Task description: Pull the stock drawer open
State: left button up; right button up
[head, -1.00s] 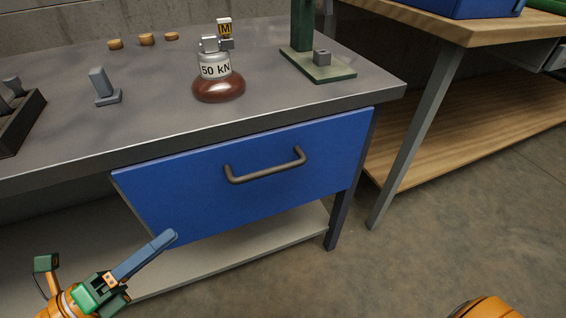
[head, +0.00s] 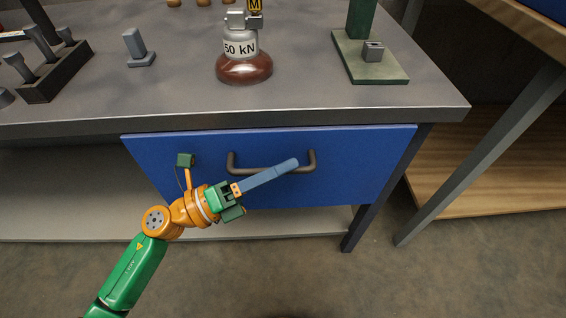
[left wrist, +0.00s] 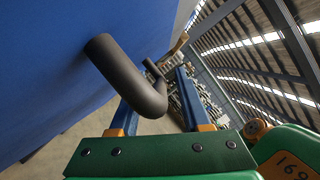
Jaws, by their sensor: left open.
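The stock drawer (head: 365,165) has a blue front under the grey tabletop and appears shut. Its dark bar handle (head: 232,165) also shows large in the left wrist view (left wrist: 125,75). My left gripper (head: 292,163) is in front of the drawer, its blue fingers reaching across the handle and hiding part of the bar. In the left wrist view the fingers (left wrist: 155,90) are apart, with the handle's bar between them in the picture. Whether they touch the bar I cannot tell. My right gripper is out of view.
On the grey tabletop (head: 190,90) stand a brown-based 50 kN weight (head: 244,68), a green stand (head: 375,65), a small grey block (head: 138,48) and a dark rack (head: 55,75). A wooden bench (head: 470,165) is at the right. The floor before the drawer is clear.

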pick_arm(q)
grip_shut()
dwell(1.4)
